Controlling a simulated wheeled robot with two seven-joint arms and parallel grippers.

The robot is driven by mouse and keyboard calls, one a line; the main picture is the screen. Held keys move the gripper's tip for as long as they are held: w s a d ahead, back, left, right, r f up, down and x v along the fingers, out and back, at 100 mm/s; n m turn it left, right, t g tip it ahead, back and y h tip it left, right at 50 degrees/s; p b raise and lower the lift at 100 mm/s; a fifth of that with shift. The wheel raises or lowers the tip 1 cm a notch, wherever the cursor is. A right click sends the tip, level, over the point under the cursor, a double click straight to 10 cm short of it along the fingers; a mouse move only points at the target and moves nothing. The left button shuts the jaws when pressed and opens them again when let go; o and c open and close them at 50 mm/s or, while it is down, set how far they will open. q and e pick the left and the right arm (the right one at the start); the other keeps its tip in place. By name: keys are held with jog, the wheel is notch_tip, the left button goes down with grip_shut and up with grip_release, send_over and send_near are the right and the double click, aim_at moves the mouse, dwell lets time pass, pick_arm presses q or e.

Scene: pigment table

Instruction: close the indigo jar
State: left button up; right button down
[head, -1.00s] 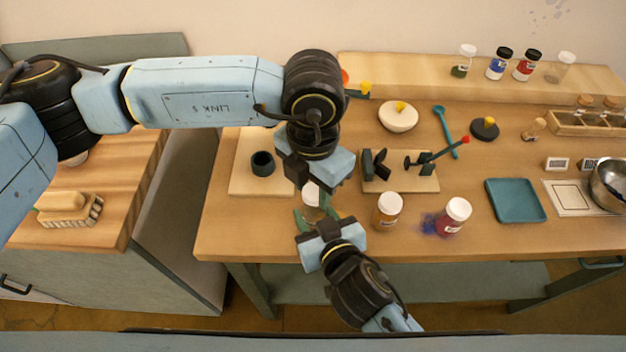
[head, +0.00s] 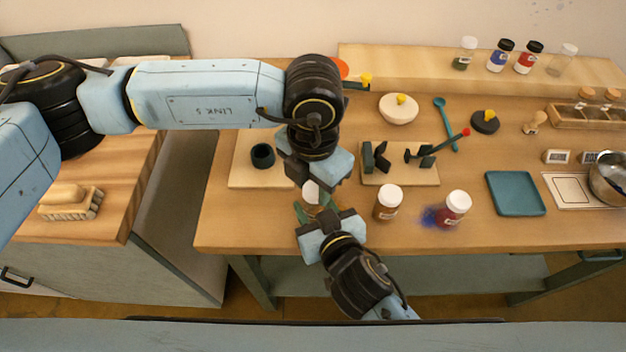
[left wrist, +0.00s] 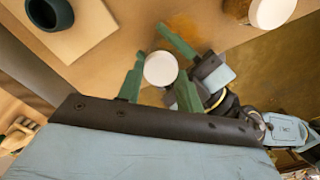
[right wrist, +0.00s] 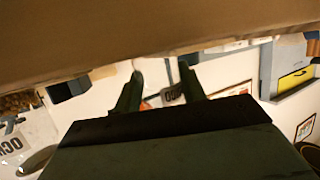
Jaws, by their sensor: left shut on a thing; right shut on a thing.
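A jar with a white lid (head: 311,192) stands between my two grippers near the table's front left. Its body is mostly hidden, so I cannot tell its pigment. My left gripper (left wrist: 160,90) comes from above, its green fingers on either side of the white lid, shut on it. My right gripper (head: 317,210) reaches in from the front, shut around the jar body below the lid. In the right wrist view its fingers (right wrist: 160,85) show, but the jar between them is not clear.
A brown-red jar (head: 388,203) and a red jar (head: 454,209) with blue-purple powder beside it stand just right of the grippers. A board with black holders (head: 400,178) lies behind them. A dark cup (head: 262,155) stands at left. A teal tray (head: 515,193) lies farther right.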

pick_arm(q)
jog(key=shift+f, duration=0.55)
